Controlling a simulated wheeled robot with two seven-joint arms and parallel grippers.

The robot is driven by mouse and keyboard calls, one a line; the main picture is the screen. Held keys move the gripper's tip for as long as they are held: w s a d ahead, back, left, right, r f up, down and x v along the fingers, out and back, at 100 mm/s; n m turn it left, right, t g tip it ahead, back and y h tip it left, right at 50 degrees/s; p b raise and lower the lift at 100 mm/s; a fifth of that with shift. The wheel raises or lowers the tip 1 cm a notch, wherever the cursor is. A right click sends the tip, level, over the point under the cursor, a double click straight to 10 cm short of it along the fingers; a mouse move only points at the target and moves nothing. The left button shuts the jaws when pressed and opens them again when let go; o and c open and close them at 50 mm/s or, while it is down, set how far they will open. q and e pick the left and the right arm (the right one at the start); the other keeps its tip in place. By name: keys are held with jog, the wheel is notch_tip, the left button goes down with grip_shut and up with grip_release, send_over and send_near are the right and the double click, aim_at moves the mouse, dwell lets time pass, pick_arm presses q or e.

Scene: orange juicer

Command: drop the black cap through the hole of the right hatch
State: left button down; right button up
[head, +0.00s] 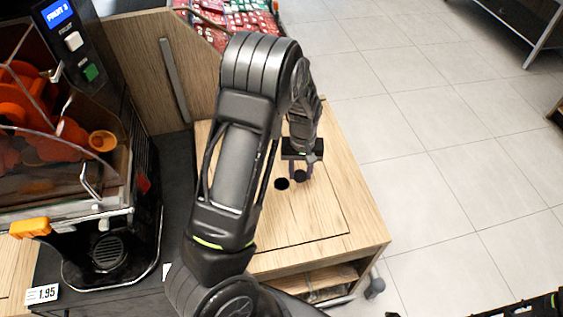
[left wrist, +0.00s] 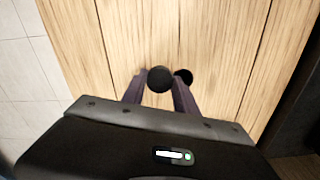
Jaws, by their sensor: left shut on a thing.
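The black cap (left wrist: 160,79) is a round dark ball-like piece between the fingertips of my left gripper (left wrist: 158,88) in the left wrist view. In the head view, the left gripper (head: 300,172) points down over the wooden right hatch (head: 320,212), shut on the cap (head: 299,176). The dark round hole (head: 281,184) of the hatch lies just left of the cap in the head view. In the left wrist view, the hole (left wrist: 186,76) shows just right of the cap, partly hidden. The height of the cap above the wood is hard to tell. My right gripper is not in view.
The orange juicer (head: 70,130) stands at the left, with a price tag (head: 42,294) below. A wooden panel with a grey handle (head: 175,80) and colourful packs (head: 235,22) are behind. Open tiled floor (head: 450,150) lies to the right.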

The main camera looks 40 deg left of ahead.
pick_arm(q)
jog(key=a+n, duration=0.1)
jog(key=a, duration=0.2)
jog(key=s+a+n, duration=0.1)
jog(key=a+n, duration=0.1)
jog(key=shift+s+a+r, duration=0.1)
jog(key=shift+s+a, duration=0.1)
jog(key=shift+a, duration=0.2)
jog(key=shift+f+b, duration=1.5)
jog(key=shift+f, duration=0.5)
jog(key=shift+f+b, duration=0.6)
jog(key=shift+f, duration=0.2)
jog(key=c, duration=0.6)
grip_release()
jog(key=shift+o, duration=0.2)
jog(key=shift+r, duration=0.2)
